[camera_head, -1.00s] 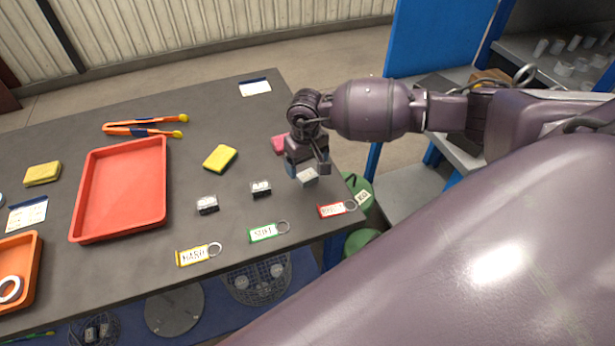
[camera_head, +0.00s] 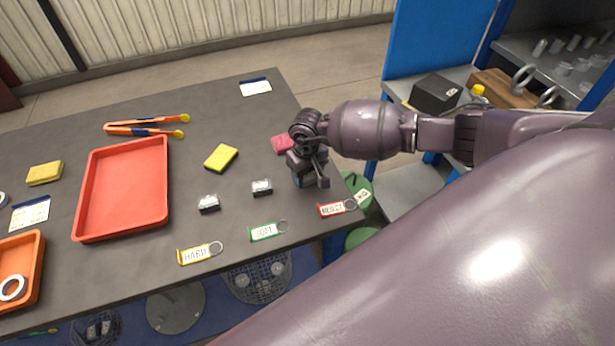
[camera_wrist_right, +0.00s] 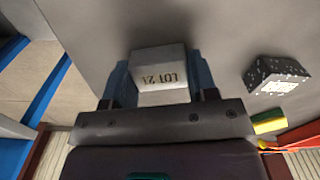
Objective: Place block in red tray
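The red tray (camera_head: 122,230) lies empty on the dark table, left of centre in the head view. My right gripper (camera_head: 312,180) points down near the table's right end. In the wrist view, a pale block (camera_wrist_right: 160,72) marked "LOT 2A" sits between the right gripper's fingers (camera_wrist_right: 160,85), one on each side. I cannot tell whether the fingers press on it. The gripper hides this block in the head view. Two other small blocks, a left one (camera_head: 209,204) and a right one (camera_head: 262,188), stand between tray and gripper. My left gripper is not in view.
Yellow (camera_head: 195,253), green (camera_head: 268,231) and red (camera_head: 337,209) key tags lie along the front edge. A yellow sponge (camera_head: 221,158), pink piece (camera_head: 282,144) and orange tongs (camera_head: 146,127) lie farther back. An orange tray (camera_head: 37,268) is at the left.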

